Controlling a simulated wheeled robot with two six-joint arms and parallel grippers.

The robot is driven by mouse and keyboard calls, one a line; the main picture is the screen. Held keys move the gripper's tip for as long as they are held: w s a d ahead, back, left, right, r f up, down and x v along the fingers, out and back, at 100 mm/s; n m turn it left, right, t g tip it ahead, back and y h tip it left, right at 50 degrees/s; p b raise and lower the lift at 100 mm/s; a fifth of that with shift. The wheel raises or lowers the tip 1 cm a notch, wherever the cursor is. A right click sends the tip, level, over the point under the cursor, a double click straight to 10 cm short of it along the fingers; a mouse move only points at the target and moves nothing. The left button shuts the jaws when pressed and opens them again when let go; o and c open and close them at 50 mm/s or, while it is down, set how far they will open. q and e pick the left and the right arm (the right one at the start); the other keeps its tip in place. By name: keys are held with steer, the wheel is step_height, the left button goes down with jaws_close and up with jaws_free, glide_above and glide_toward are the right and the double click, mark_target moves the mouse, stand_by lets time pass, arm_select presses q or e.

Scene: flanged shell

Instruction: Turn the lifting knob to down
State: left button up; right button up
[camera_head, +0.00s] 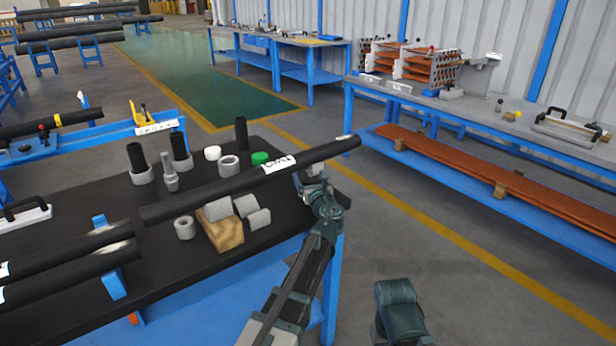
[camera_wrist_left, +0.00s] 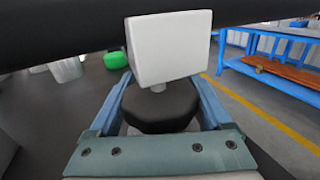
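My left gripper (camera_head: 317,172) is at the right end of a long black tube (camera_head: 255,180), beside the dark table's right edge. In the left wrist view a pale grey block (camera_wrist_left: 169,48) stands on a short stem above a dark many-sided piece (camera_wrist_left: 162,108). I cannot tell for certain whether this is the lifting knob. The dark piece lies between the two blue-grey fingers of my left gripper (camera_wrist_left: 162,85). My right gripper is not seen.
The dark table (camera_head: 110,272) holds several grey collars, short black tubes and a green cap (camera_head: 260,158). The long tube crosses above a tan block (camera_head: 224,233). A grey-topped blue bench (camera_head: 480,115) stands at the right. The floor between is clear.

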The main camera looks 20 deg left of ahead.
arm_select(q)
steer(key=c, duration=0.5)
steer(key=shift+y, duration=0.3)
steer(key=n+g+y, duration=0.3)
steer(key=shift+s+a+n+g+y, duration=0.1)
steer(key=shift+a+n+g+y, duration=0.2)
steer(key=shift+y, duration=0.1)
steer(key=shift+s+a+n+g+y, duration=0.1)
steer(key=shift+s+n+g+y, duration=0.15)
steer(key=shift+n+g+y, duration=0.65)
steer(key=shift+s+a+n+g+y, duration=0.15)
steer(key=shift+n+g+y, duration=0.45)
steer(key=shift+g, duration=0.6)
steer(key=shift+s, duration=0.15)
steer(key=o, duration=1.2)
